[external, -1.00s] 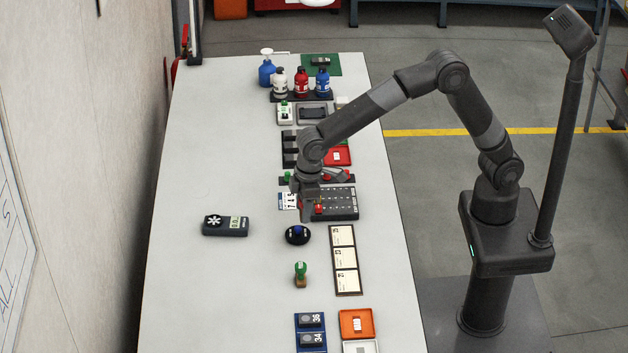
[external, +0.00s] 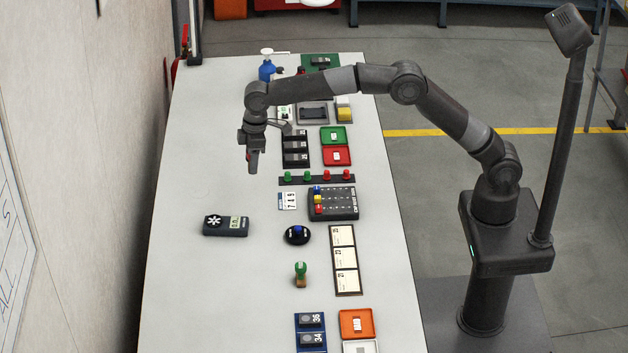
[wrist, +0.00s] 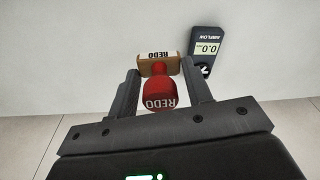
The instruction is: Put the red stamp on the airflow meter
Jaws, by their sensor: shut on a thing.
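My gripper (external: 252,160) is shut on the red stamp, raised above the table left of the dark trays. In the wrist view the red stamp (wrist: 159,92) sits between the two fingers, with a red handle and a wooden block marked REDO. In the external view the stamp is mostly hidden by the gripper. The airflow meter (external: 226,226) lies flat on the table's left part, dark with a fan disc and a small display. It also shows in the wrist view (wrist: 204,45), upper right of the stamp, reading 0.0. The stamp is apart from the meter.
A row of green and red knobs (external: 317,178) and a dark block panel (external: 333,204) lie to the right. The white table (external: 190,290) is bare around the meter.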

